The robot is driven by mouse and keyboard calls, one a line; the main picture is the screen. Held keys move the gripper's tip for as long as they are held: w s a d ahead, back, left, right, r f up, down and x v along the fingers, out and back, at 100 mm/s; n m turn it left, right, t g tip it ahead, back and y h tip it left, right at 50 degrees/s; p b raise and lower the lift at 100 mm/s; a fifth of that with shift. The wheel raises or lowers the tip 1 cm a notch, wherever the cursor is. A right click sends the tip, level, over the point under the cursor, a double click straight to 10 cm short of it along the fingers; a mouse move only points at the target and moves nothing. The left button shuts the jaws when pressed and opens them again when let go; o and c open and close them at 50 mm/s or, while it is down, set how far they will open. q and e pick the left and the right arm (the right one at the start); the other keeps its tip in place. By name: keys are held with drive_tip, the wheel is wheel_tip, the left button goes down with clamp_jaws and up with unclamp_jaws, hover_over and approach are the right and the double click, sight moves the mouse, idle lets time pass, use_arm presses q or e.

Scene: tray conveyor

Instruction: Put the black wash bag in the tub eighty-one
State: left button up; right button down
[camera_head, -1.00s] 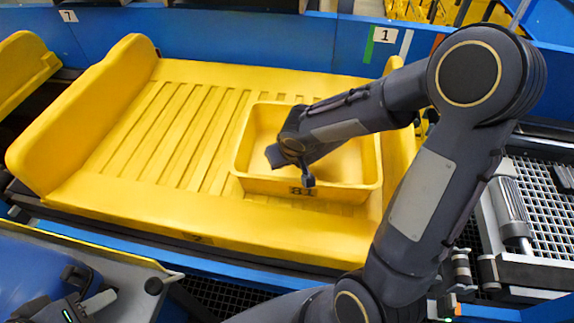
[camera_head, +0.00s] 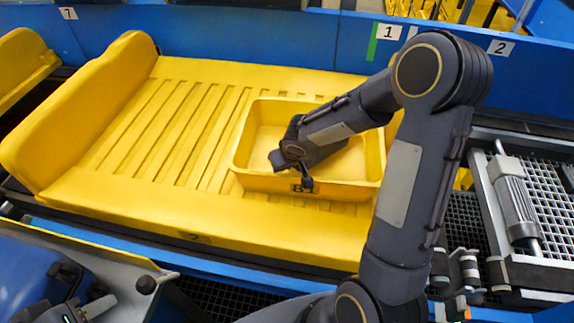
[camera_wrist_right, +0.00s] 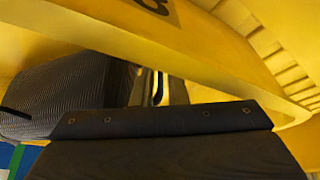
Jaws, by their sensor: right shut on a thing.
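The yellow tub eighty-one (camera_head: 370,180) stands on the right part of a yellow conveyor tray, its number partly covered by my right wrist. The bag cannot be made out in the head view. My left gripper (camera_head: 82,290) is at the lower left, open and empty, away from the tray.
The yellow tray (camera_head: 120,200) has a ribbed floor, bare left of the tub, and a raised left end. A blue wall (camera_head: 250,35) with number labels runs behind. A metal mesh and roller (camera_head: 515,205) lie at the right.

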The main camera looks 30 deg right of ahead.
drive_tip(key=shift+f, duration=0.15)
drive_tip(key=c, duration=1.4)
unclamp_jaws()
drive_tip(key=shift+c, duration=0.2)
drive_tip(key=shift+r, duration=0.4)
drive_tip(key=p+v, duration=0.2)
drive_tip(key=v, duration=0.9)
drive_tip(key=s+a+r+y, duration=0.2)
drive_tip(key=s+r, duration=0.1)
drive_tip(key=s, duration=0.7)
drive_tip(key=s+a+r+m+t+y, duration=0.1)
drive_tip(key=s+r, duration=0.3)
drive_tip(key=s, duration=0.6)
drive_tip(key=shift+s+a+m+y, duration=0.35)
drive_tip(key=shift+a+y, duration=0.15)
drive_tip(key=shift+a, duration=0.2)
